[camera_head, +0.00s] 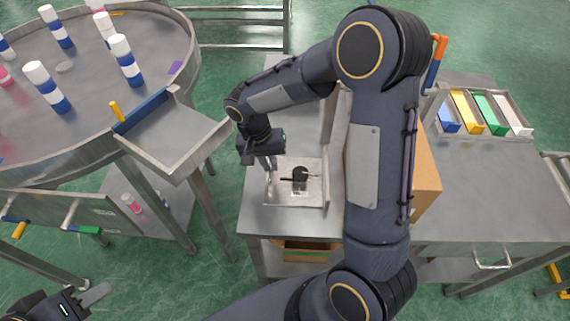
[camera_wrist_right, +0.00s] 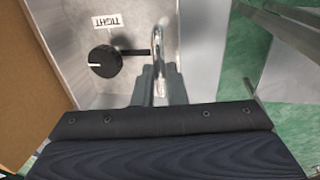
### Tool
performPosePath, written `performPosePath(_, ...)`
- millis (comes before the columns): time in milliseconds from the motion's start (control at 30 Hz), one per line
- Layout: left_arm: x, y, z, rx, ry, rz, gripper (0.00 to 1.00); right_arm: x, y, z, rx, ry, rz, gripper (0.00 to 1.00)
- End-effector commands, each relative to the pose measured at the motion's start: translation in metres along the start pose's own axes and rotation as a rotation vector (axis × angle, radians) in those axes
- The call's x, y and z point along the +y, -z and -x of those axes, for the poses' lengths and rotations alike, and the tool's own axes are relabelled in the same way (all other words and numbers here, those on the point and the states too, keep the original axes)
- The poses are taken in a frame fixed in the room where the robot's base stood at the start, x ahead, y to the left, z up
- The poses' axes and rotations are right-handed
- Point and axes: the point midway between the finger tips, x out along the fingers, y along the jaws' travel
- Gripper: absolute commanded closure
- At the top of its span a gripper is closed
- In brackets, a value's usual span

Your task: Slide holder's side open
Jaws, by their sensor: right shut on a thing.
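The holder (camera_head: 313,198) is a grey metal fixture on the middle metal table, with a black knob (camera_head: 300,175) on it. In the right wrist view the knob (camera_wrist_right: 104,61) is round with a pointer, beside a white label (camera_wrist_right: 108,22) reading TIGHT. A shiny metal handle (camera_wrist_right: 157,45) stands at the side of the holder. My right gripper (camera_wrist_right: 160,82) is shut on this handle; in the head view it points down at the holder's left side. My left gripper (camera_head: 97,294) is at the bottom left, away from the holder; its jaw opening is unclear.
A cardboard box (camera_head: 425,180) stands right of the holder, partly behind my right arm. Coloured bins (camera_head: 488,113) sit at the far right.

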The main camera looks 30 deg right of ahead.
Motion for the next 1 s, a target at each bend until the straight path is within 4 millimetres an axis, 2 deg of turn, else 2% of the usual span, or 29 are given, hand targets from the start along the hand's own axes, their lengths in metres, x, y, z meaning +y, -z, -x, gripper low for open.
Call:
performPosePath(100, -0.001, -0.001, -0.002, 0.000, 0.000, 0.000, 0.64, -0.010, 0.001, 0.002, 0.003, -0.001, 0.001, 1.00)
performPosePath(367, -0.001, -0.001, -0.002, 0.000, 0.000, 0.000, 0.64, -0.012, 0.000, 0.003, 0.003, 0.003, 0.000, 1.00)
performPosePath(400, -0.001, -0.001, -0.002, 0.000, 0.000, 0.000, 0.64, -0.013, 0.000, 0.003, 0.003, 0.004, 0.000, 0.86)
performPosePath(567, -0.001, -0.001, -0.002, 0.000, 0.000, 0.000, 0.64, -0.012, 0.000, 0.003, 0.002, 0.002, 0.000, 0.67)
performPosePath(867, -0.001, -0.001, -0.002, 0.000, 0.000, 0.000, 0.64, -0.011, 0.001, 0.005, 0.002, -0.001, -0.001, 0.67)
performPosePath(1000, -0.001, -0.001, -0.002, 0.000, 0.000, 0.000, 0.64, -0.011, 0.001, 0.021, 0.005, 0.002, 0.000, 0.67)
